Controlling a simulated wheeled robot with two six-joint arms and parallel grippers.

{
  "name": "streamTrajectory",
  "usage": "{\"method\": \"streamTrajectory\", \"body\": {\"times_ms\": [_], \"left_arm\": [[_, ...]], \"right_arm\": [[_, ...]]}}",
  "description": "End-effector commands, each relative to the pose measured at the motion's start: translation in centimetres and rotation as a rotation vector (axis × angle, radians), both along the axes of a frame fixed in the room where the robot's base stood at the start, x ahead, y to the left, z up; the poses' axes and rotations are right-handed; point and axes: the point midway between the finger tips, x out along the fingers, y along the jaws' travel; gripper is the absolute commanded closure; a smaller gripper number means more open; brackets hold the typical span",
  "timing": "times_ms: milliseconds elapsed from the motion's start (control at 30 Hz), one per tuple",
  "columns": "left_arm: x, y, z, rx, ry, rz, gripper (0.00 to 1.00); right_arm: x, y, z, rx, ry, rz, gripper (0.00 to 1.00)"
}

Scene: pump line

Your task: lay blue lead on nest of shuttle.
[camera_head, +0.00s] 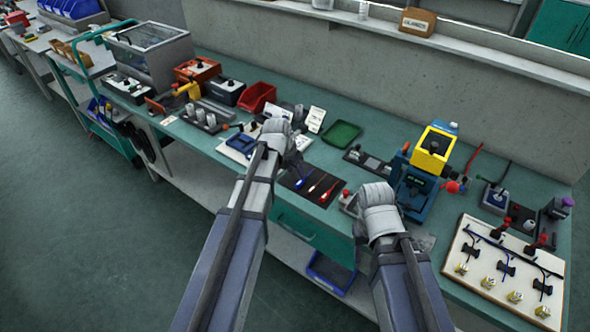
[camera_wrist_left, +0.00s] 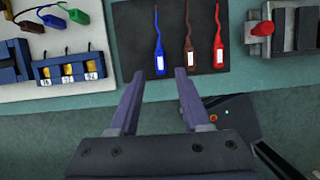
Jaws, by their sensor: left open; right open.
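The blue lead (camera_wrist_left: 158,45) lies on a dark mat (camera_wrist_left: 173,14), left of a brown lead (camera_wrist_left: 189,38) and a red lead (camera_wrist_left: 218,42). It also shows in the head view (camera_head: 300,181). My left gripper (camera_wrist_left: 160,76) is open and empty; the blue lead's white-tagged end shows between its fingertips. Their height above the mat is hard to tell. In the head view my left gripper (camera_head: 285,140) is above the bench. My right gripper (camera_head: 377,205) is open, right of the mat. I cannot tell surely which thing is the shuttle or its nest.
A grey block with a red knob (camera_wrist_left: 262,28) stands right of the mat. A white board with a blue holder (camera_wrist_left: 68,69) is to the left. A blue and yellow machine (camera_head: 433,148) stands beside my right gripper. A green tray (camera_head: 341,133) lies behind the mat.

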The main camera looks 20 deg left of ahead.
Motion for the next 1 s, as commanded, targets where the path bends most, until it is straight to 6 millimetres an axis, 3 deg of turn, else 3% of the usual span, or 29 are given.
{"method": "streamTrajectory", "body": {"times_ms": [367, 1000], "left_arm": [[0.2, -0.1, -0.9, 0.001, 0.001, -0.003, 0.53], [1.5, -0.6, -4.8, 0.002, 0.0, -0.004, 0.53]], "right_arm": [[0.0, 0.0, -0.9, 0.0, 0.0, 0.0, 0.5], [0.0, 0.0, -4.8, 0.0, 0.0, 0.0, 0.5]]}}
